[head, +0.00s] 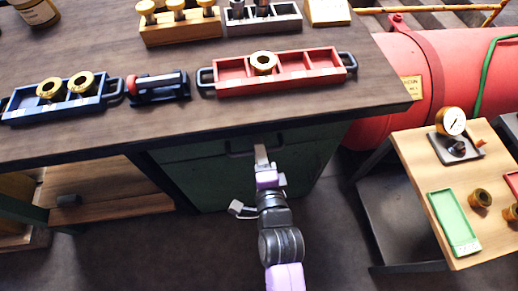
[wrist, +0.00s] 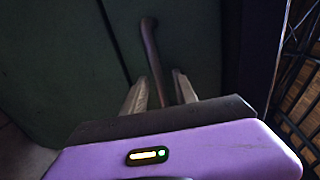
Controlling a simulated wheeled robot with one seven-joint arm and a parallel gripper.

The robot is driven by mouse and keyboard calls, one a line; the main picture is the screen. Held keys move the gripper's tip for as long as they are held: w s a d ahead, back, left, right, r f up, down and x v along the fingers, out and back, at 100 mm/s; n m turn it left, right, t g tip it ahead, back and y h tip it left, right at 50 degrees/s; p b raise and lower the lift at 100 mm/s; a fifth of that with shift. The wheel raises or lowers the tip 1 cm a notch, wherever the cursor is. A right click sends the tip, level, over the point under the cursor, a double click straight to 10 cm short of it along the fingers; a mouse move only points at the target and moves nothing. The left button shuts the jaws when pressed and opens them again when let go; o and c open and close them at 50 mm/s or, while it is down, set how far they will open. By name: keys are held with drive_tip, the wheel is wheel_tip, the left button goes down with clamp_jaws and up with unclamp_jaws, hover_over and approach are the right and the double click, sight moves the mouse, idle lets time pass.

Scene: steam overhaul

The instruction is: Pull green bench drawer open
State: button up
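The green bench drawer (head: 205,172) is under the right part of the dark wooden bench top, and its front looks flush with the bench. Its dark bar handle (head: 238,153) sits near the top edge; in the wrist view the handle (wrist: 152,55) runs down between my fingers. My gripper (head: 262,154) is at the handle's right part. In the wrist view my gripper (wrist: 160,88) is open, with one finger on each side of the bar and gaps visible. Where the bar passes behind the gripper body is hidden.
The bench top holds a blue tray (head: 65,108), a red tray (head: 232,86) with a brass ring, and a dark fixture (head: 157,88). A wooden side table (head: 437,177) stands at right, before a red tank (head: 385,75). The floor before the drawer is mostly clear.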

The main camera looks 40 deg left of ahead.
drive_tip(key=shift+a, duration=0.15)
clamp_jaws()
drive_tip(key=shift+f, duration=0.1)
idle(1.3)
